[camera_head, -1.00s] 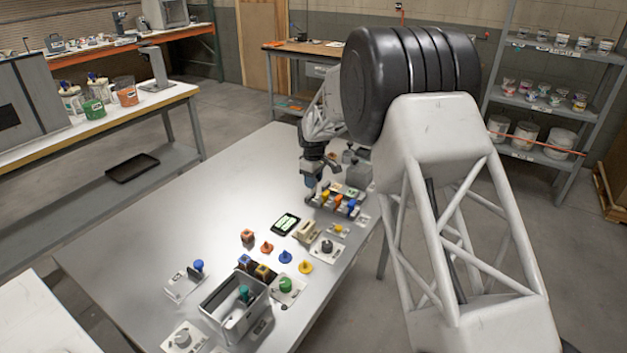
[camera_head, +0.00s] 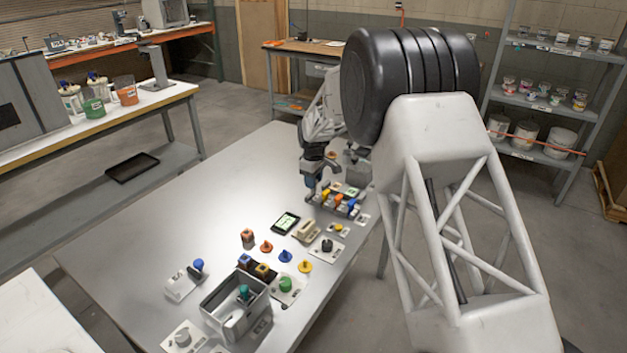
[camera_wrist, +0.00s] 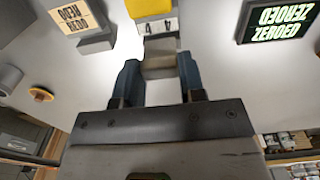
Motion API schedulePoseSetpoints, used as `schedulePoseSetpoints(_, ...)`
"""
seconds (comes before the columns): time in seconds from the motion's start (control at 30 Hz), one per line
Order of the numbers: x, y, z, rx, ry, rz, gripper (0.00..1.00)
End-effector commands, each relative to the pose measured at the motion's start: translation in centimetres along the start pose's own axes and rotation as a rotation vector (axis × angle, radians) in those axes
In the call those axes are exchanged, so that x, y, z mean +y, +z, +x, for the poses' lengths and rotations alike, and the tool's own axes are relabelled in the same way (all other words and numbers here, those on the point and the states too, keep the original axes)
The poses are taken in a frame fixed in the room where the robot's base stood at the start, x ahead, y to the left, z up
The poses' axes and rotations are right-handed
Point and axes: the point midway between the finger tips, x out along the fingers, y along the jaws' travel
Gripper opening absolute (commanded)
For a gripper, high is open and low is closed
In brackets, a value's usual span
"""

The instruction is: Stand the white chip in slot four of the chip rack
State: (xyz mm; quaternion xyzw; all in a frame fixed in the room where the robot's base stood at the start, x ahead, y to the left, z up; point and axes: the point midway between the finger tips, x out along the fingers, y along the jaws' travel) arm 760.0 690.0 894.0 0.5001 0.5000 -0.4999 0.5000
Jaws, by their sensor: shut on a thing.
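My gripper (camera_wrist: 161,70) has two blue fingers, which close on a small pale block between their tips in the wrist view. I take this to be the white chip, but its shape is mostly hidden. In the head view, my gripper (camera_head: 319,187) is low over the table at the left end of the chip rack (camera_head: 333,208). The rack holds yellow, orange and blue pieces in a row. In the wrist view, a yellow piece (camera_wrist: 150,7) and a white label with dark marks (camera_wrist: 158,26) are just beyond the fingertips. I cannot tell which slot is in line.
A black display reading ZEROED (camera_wrist: 275,22) lies nearby; it also shows in the head view (camera_head: 286,222). A grey bin (camera_head: 232,300) and coloured knobs stand at the front. The table's left side is clear.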

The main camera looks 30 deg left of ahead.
Motion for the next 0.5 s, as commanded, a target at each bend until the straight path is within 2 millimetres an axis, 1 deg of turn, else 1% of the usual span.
schedulePoseSetpoints(0.5,-0.01,0.01,0.36,0.0,0.0,0.0,0.15)
